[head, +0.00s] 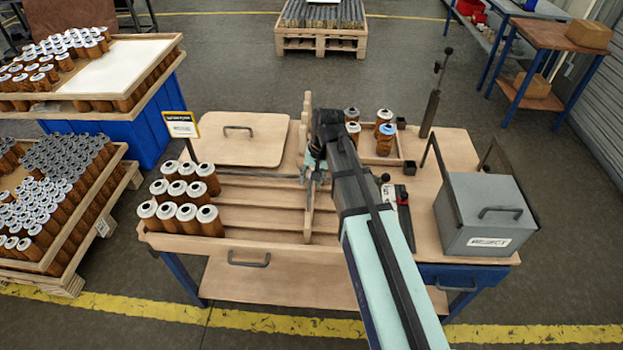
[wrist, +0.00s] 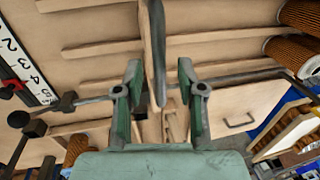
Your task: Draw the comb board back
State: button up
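The comb board (head: 308,215) is a narrow upright wooden board across the slatted lanes of the workbench, right of a group of brown cartridges (head: 180,200). My gripper (head: 314,172) is at the board's middle to far part, and my arm hides some of what lies right of it. In the wrist view the comb board (wrist: 157,50) stands edge-on between the two green fingers of my gripper (wrist: 159,75). The fingers are apart, with a visible gap on each side of the board. A dark rod runs crosswise by the fingers.
A wooden lid (head: 238,140) with a handle lies at the back left, by a small sign (head: 181,125). A few cartridges stand in a tray at the back right. A grey reject box (head: 488,215) and a dark upright post (head: 430,112) stand on the right.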

notch_tip(320, 180, up, 12)
jog(key=d, duration=0.2)
jog(key=shift+s+d, duration=0.15)
jog(key=shift+s, duration=0.05)
jog(key=shift+f, duration=0.1)
dwell(0.4)
